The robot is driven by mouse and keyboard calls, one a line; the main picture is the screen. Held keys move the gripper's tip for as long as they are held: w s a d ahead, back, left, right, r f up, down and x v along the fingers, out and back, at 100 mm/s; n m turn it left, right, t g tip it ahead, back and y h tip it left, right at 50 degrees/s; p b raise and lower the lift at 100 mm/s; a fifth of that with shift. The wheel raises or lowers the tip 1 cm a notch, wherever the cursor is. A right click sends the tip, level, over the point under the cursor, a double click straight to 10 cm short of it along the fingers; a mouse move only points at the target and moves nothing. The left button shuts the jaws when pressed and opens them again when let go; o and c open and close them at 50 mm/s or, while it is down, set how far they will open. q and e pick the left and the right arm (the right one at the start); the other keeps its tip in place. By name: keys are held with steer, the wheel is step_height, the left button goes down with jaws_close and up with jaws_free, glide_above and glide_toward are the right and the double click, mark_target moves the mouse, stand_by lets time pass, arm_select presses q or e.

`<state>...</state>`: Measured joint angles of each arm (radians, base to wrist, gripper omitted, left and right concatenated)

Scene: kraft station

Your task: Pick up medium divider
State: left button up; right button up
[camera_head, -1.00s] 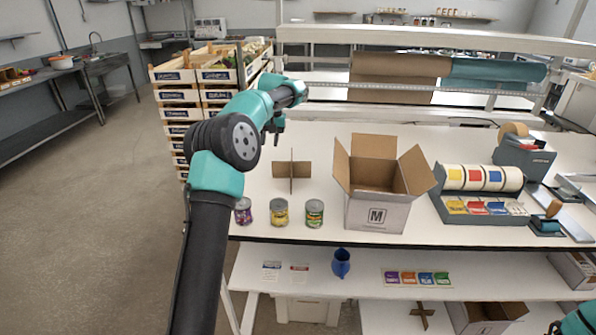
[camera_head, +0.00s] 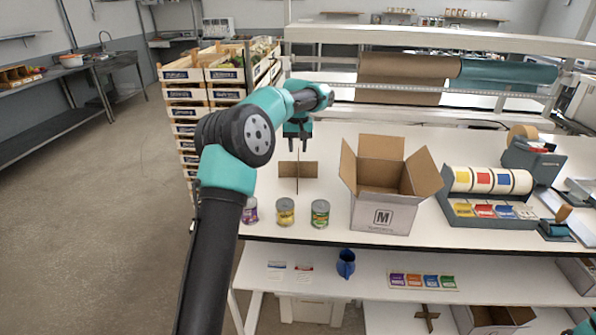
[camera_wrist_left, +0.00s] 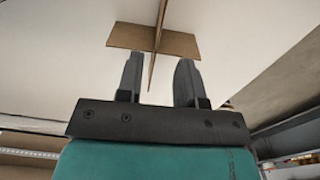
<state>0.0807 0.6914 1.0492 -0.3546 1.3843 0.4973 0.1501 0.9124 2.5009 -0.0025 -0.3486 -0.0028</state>
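The medium divider (camera_head: 307,169) is a brown cardboard cross standing upright on the white table, left of the open box. My left gripper (camera_head: 298,148) is above the divider with its fingers pointing down. In the left wrist view its two fingers (camera_wrist_left: 160,82) are apart, and the divider (camera_wrist_left: 176,42) shows beyond them, one panel lined up with the gap. I see no contact with it. Only a small teal part of my right arm shows at the lower right corner of the head view; its gripper is out of view.
An open cardboard box (camera_head: 384,214) stands right of the divider. Cans, including a yellow one (camera_head: 285,212) and a green one (camera_head: 319,213), line the front edge. A label dispenser (camera_head: 486,190) is at the right. Another divider (camera_head: 427,316) lies on the lower shelf.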

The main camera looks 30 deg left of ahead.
mark_target(298, 163)
arm_select(q)
step_height(298, 163, down, 7)
steer(key=shift+r, duration=0.1)
stand_by(0.4)
steer(key=shift+f, duration=2.65)
steer(key=shift+c, duration=0.3)
jaws_close()
